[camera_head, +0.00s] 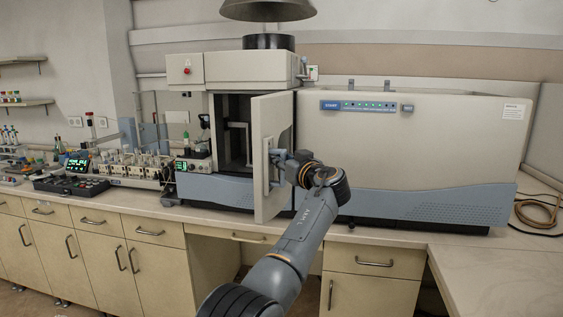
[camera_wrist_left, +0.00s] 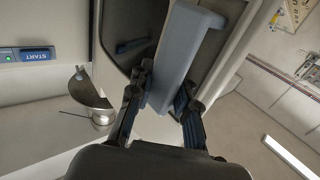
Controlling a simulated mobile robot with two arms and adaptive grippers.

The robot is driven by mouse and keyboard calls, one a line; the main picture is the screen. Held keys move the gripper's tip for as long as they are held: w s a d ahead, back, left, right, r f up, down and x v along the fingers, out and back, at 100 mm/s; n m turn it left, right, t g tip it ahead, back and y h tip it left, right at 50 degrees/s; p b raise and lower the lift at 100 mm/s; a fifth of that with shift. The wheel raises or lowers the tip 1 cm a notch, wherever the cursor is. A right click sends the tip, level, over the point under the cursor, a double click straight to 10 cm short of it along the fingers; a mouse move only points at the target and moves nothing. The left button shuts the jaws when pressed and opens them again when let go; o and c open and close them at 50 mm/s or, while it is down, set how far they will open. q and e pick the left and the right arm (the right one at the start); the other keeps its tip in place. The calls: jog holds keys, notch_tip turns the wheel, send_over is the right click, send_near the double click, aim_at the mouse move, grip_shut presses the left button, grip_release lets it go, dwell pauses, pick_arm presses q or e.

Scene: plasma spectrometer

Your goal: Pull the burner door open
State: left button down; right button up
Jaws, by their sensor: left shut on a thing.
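The burner door (camera_head: 270,120) is a tall beige panel on the spectrometer, swung partly open toward me, with the dark burner compartment (camera_head: 235,130) showing to its left. Its blue-grey handle (camera_head: 268,160) is on the door's right-hand face. My left gripper (camera_head: 275,163) is at the handle. In the left wrist view the handle (camera_wrist_left: 186,55) is a blue-grey bar, and the two fingers of my left gripper (camera_wrist_left: 160,103) are on either side of it, shut on it. The door edge partly hides the compartment. My right gripper is not in view.
The spectrometer's large housing (camera_head: 410,150) with a START panel (camera_head: 365,105) fills the right. Sample racks (camera_head: 135,165) and a dark keypad tray (camera_head: 70,186) stand at the left. The bench front (camera_head: 380,238) is clear. A coiled hose (camera_head: 537,211) lies at the far right.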

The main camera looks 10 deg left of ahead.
pick_arm(q)
jog(key=shift+d+f, duration=0.1)
jog(key=shift+f, duration=0.65)
jog(key=c, duration=1.5)
grip_release()
jog(key=shift+s, duration=0.1)
jog(key=o, duration=0.4)
jog(key=shift+s+r, duration=0.2)
jog(key=shift+o, duration=0.5)
jog(key=shift+s+r, duration=0.2)
jog(key=shift+r, duration=0.25)
